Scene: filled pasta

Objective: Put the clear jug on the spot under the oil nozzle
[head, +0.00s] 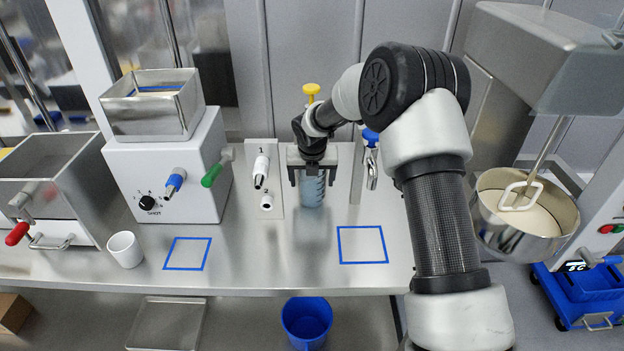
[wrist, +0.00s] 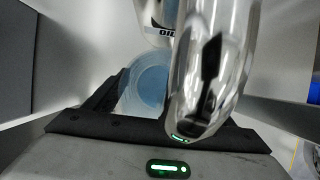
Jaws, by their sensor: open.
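The clear jug (head: 312,190), bluish and see-through, is upright at the back of the steel counter, directly below my gripper (head: 312,176). My gripper points down and is open, with one finger on each side of the jug's upper part. I cannot tell whether the fingers touch it. The wrist view shows the jug's round mouth (wrist: 148,88) beside a large shiny metal nozzle (wrist: 212,75). A partly hidden label reading like "OIL" (wrist: 168,31) is behind it. In the head view a yellow knob (head: 311,90) shows above my gripper. The spot under the jug is hidden.
A tap with a blue handle (head: 371,160) stands just right of my gripper. Blue-outlined squares (head: 362,262) and (head: 187,269) on the counter are empty. A white cup (head: 125,250) stands at left. A mixer bowl (head: 500,235) is at right, beyond my arm.

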